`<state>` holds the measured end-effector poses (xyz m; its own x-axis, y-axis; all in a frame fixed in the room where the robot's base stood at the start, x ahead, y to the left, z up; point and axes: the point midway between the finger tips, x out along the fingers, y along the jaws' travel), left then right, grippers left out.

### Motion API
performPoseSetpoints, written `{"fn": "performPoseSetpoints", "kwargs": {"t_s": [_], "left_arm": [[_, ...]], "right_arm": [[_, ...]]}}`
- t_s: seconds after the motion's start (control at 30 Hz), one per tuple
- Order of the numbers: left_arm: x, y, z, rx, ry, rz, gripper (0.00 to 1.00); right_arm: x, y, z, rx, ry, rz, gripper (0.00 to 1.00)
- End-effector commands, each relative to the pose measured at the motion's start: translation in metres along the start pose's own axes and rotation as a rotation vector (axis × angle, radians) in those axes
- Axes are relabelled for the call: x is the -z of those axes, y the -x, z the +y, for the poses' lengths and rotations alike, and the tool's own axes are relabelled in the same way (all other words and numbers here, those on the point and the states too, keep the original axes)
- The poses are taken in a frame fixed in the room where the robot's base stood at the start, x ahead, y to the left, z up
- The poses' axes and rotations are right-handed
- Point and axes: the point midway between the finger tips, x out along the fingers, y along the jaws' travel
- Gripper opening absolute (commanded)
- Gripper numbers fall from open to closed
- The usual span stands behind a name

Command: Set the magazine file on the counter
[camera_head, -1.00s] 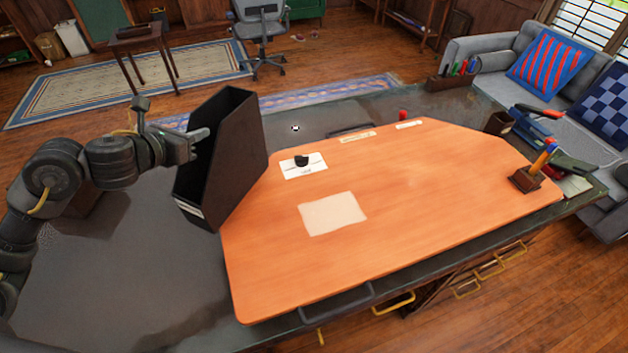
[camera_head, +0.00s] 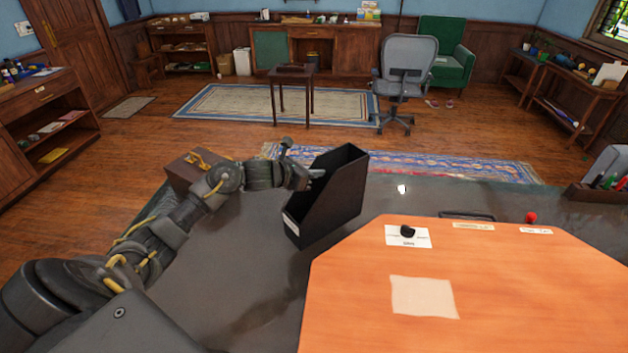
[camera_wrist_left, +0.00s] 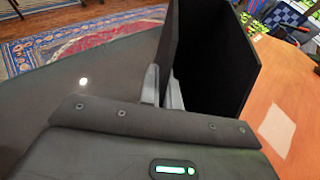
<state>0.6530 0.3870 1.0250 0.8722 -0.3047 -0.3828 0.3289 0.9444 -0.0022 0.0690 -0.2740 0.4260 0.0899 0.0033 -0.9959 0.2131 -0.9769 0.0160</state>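The black magazine file (camera_head: 338,205), open-topped with a slanted side and a small white label, stands roughly upright over the dark grey counter (camera_head: 235,290), left of the orange board. My left gripper (camera_head: 316,176) is shut on its upper left wall. In the left wrist view the gripper's fingers (camera_wrist_left: 160,88) reach the near wall of the file (camera_wrist_left: 215,60). I cannot tell whether the file's bottom touches the counter or hangs just above it. My right gripper is not in view.
The orange board (camera_head: 500,290) covers the counter's right part, with a paper sheet (camera_head: 424,297) and a card with a black knob (camera_head: 408,236). A brown box (camera_head: 195,170) sits behind my left arm. A pen holder (camera_head: 598,192) stands at right. Bare counter lies around the file.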

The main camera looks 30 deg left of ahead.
Motion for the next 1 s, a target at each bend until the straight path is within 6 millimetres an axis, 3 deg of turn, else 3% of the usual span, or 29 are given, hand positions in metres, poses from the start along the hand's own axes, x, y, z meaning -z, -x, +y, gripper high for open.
{"fn": "performPoseSetpoints", "kwargs": {"t_s": [0.27, 0.47, 0.7, 1.0], "left_arm": [[0.018, -0.021, 0.02, -0.001, 0.001, -0.004, 0.0], [0.021, -0.024, 0.022, -0.001, 0.0, -0.004, 0.0], [0.046, -0.035, 0.024, -0.001, 0.004, -0.003, 0.0], [0.052, -0.037, 0.025, -0.002, -0.002, -0.004, 0.0]], "right_arm": [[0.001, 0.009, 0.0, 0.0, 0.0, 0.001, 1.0], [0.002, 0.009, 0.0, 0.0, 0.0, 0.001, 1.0], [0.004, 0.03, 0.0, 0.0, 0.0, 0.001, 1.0], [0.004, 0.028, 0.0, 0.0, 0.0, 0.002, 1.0]]}}
